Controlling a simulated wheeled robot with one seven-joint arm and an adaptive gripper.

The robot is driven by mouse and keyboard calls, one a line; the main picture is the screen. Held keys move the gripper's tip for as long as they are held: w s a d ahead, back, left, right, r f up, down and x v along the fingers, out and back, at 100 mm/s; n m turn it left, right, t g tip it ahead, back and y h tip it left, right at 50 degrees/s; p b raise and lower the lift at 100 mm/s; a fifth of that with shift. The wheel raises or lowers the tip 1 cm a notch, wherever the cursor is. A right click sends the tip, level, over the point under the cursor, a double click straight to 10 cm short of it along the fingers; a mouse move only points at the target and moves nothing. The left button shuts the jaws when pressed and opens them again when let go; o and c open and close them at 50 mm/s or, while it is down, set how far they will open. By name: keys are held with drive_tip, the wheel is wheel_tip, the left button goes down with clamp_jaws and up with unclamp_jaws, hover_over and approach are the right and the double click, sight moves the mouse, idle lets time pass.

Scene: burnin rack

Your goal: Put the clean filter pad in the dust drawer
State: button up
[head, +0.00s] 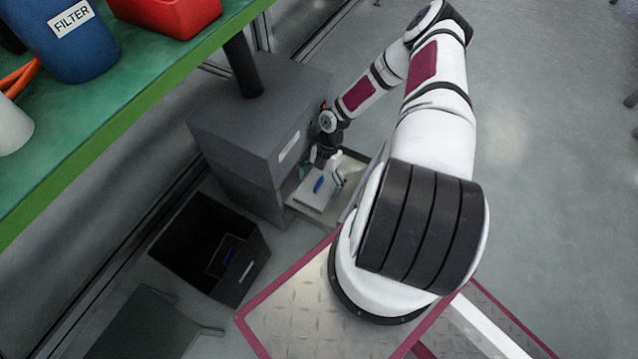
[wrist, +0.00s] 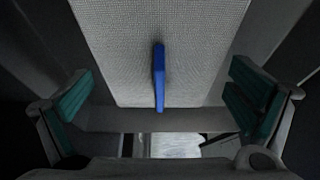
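The clean filter pad (head: 313,198) is a pale flat panel with a blue tab, lying in the pulled-out dust drawer (head: 304,213) of the grey cabinet. In the wrist view the pad (wrist: 125,65) shows a woven pale face, with its blue tab upright in the middle. My gripper (head: 330,172) is over the drawer, above the pad. In the wrist view my gripper (wrist: 160,100) is open, its teal-padded fingers wide apart on either side of the tab and touching nothing. My arm hides part of the drawer.
A black open bin (head: 250,262) on the floor holds a dark panel with a blue tab (head: 228,255). A green bench (head: 130,100) carries a blue FILTER container (head: 65,40) and a red bin (head: 175,15).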

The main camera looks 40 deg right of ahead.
sight(322, 177)
drive_tip(key=shift+r, duration=0.1)
drive_tip(key=shift+r+p, duration=0.2)
drive_tip(key=shift+p, duration=0.1)
drive_tip(key=p+v, duration=0.2)
drive_tip(key=v, duration=0.3)
drive_tip(key=w+d, duration=0.1)
drive_tip(key=d, duration=0.2)
drive_tip(key=w+d+p, duration=0.1)
drive_tip(key=d, duration=0.3)
drive_tip(key=w+d, duration=0.2)
drive_tip(key=d, duration=0.2)
drive_tip(key=shift+d+f, duration=0.1)
drive_tip(key=shift+d, duration=0.05)
